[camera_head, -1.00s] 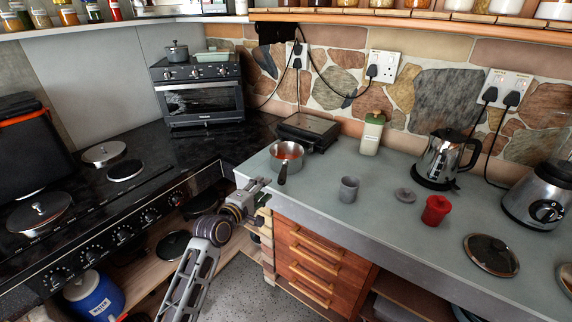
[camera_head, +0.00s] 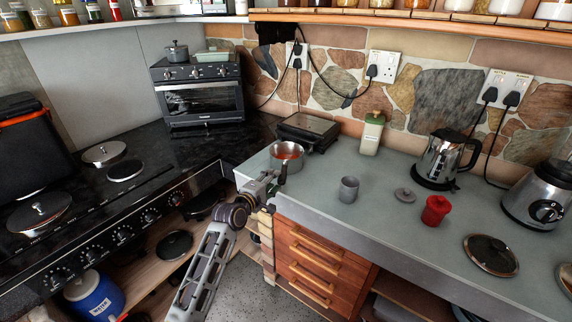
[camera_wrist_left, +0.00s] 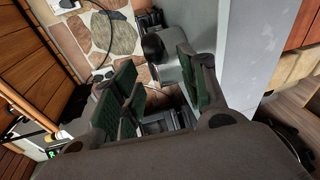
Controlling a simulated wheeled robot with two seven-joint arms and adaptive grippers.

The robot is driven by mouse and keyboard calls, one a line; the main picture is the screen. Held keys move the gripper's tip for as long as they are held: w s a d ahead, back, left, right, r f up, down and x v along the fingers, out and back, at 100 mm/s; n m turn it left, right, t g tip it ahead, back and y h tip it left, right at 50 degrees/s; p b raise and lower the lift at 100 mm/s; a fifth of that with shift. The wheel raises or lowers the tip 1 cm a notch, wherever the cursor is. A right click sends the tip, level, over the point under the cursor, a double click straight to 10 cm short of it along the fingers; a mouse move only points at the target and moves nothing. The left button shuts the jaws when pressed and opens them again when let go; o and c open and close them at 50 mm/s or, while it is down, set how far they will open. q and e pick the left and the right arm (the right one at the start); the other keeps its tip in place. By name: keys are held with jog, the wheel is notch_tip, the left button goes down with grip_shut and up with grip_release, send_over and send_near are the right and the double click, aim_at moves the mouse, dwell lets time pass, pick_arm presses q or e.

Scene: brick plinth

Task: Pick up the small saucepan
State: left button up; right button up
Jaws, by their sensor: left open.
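The small saucepan (camera_head: 289,152) is a metal pan with reddish contents. It stands on the grey counter near its left corner, and its dark handle (camera_head: 283,174) points toward the front edge. My left gripper (camera_head: 273,181) is open at the handle, with its fingers close around or beside it; I cannot tell whether they touch. In the left wrist view the green-padded fingers (camera_wrist_left: 158,92) are spread apart. The grey pan (camera_wrist_left: 170,66) shows beyond and between them, with the rounded dark handle end in front. My right gripper is not in view.
A dark grill (camera_head: 307,130) sits behind the pan. The black stove (camera_head: 90,190) is at the left.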

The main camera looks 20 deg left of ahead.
aim_at(285, 167)
pick_arm(q)
jog(key=shift+x, duration=1.05)
jog(key=shift+x, duration=2.6)
jog(key=shift+a, duration=0.1)
jog(key=shift+f, duration=0.1)
grip_shut()
